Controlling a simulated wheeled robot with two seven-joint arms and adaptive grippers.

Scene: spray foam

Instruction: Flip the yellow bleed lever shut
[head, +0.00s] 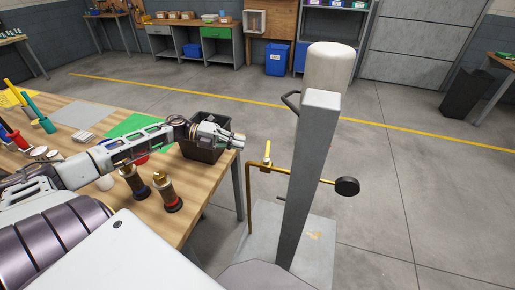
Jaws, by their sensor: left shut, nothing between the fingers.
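The small yellow bleed lever (267,150) stands nearly upright on a brass-coloured pipe (252,185), left of a grey post. My left arm reaches across the workbench from the left. Its gripper (240,141) is shut and empty at the bench's right end, a short way left of the lever and apart from it in the picture. The gripper is small here, so its depth relative to the lever is hard to tell. My right gripper is not in view.
The grey post (308,180) rises from a grey base plate (313,236), with a pale cylinder (329,72) behind it. A black round knob (347,187) sticks out right. A black bin (202,150) and brass-topped fittings (167,192) stand on the wooden workbench (215,185).

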